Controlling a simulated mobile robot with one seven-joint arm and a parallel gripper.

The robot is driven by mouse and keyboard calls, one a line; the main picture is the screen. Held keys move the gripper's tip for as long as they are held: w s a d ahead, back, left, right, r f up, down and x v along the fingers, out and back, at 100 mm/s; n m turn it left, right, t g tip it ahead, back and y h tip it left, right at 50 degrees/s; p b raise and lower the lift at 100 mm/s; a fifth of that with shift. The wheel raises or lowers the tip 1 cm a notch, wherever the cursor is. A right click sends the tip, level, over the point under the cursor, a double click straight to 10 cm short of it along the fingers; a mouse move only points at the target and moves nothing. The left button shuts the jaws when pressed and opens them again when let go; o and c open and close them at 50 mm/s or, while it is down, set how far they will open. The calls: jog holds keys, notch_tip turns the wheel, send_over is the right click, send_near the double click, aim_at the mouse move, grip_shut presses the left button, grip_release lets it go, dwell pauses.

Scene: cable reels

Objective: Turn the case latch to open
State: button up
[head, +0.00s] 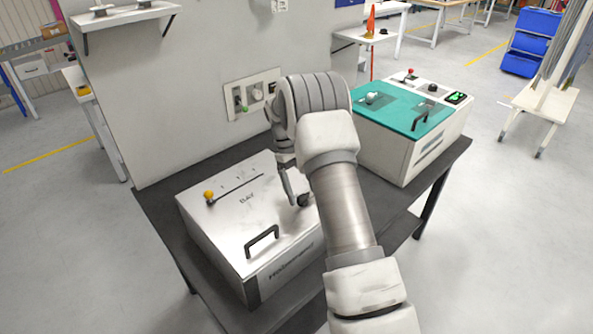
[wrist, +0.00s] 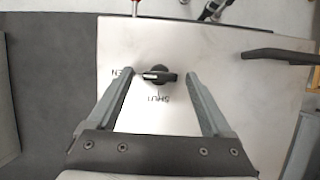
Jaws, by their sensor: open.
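The case is a silver metal box (head: 225,228) on the dark table, with its lid down. Its latch is a black knob (head: 303,200) near the lid's right side. In the wrist view the latch (wrist: 165,77) has a bar handle with a pale stripe. The bar lies crosswise, in line with the partly hidden label ending in "EN" at left; "SHUT" is printed below the knob. My gripper (wrist: 160,75) is open, its fingers on either side of the latch. No finger clearly touches it. In the head view my gripper (head: 291,187) is partly hidden by my arm.
The case lid carries a black pull handle (head: 262,240) and a yellow-knobbed lever (head: 209,195) in a slot. A teal-topped box (head: 395,110) stands at the table's right. A wall panel (head: 250,95) with knobs is behind. Dark table (head: 172,225) shows bare at left.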

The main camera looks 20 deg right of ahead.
jog(key=v, duration=1.7)
jog(key=shift+p, duration=0.4)
jog(key=s+a+r+m+t, duration=0.1)
jog(key=s+a+r+t, duration=0.1)
jog(key=s+r, duration=0.55)
jog(key=s+a+r+m+t, duration=0.1)
jog(key=s+a+r+t, duration=0.15)
jog(key=s+r, duration=0.45)
jog(key=s+a+f+m+t, duration=0.1)
jog(key=s+a+f+t, duration=0.1)
jog(key=s, duration=0.8)
jog(key=s+a+f+m+t+y, duration=0.1)
jog(key=s+f+t, duration=0.2)
jog(key=s, duration=0.8)
jog(key=shift+s+a+y, duration=0.3)
jog(key=shift+a, duration=0.1)
